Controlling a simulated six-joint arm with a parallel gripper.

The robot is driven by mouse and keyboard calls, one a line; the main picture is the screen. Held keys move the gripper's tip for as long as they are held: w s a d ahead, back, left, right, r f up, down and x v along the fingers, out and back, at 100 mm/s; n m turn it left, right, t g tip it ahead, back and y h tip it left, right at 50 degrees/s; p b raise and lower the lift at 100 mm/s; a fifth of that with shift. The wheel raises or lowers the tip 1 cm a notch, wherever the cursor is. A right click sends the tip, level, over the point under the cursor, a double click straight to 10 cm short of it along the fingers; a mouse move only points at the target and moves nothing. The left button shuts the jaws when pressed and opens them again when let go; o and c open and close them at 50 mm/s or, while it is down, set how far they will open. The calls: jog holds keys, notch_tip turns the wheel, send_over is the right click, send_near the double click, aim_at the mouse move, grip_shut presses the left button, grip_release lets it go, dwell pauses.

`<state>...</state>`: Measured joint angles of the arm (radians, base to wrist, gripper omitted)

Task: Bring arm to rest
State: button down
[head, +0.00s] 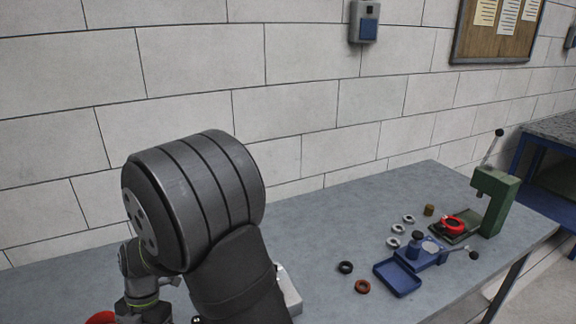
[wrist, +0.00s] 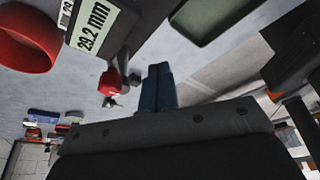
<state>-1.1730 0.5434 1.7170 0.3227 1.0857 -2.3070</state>
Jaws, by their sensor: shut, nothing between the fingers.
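My gripper (wrist: 157,88) shows in the wrist view as two blue fingers, side by side and shut, with nothing held. In the head view my dark arm (head: 195,200) stands folded at the left, over the grey table (head: 330,225). The gripper's fingers cannot be made out there. In the wrist view the fingers are near a small red object (wrist: 109,82) on a grey surface, apart from it as far as I can tell.
The right of the table holds a green press (head: 492,200), a blue fixture with a tray (head: 397,277), and several rings (head: 362,286). In the wrist view a red bowl (wrist: 28,40), a 29.2 mm display (wrist: 92,27) and a green tray (wrist: 210,18) show.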

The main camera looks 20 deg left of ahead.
jog(key=shift+s+d+m, duration=0.2)
jog(key=shift+s+m, duration=0.15)
jog(key=shift+s, duration=0.5)
jog(key=shift+s+d+m, duration=0.15)
jog(key=shift+s+m, duration=0.2)
jog(key=shift+s, duration=0.45)
jog(key=shift+w, duration=0.1)
dwell(0.3)
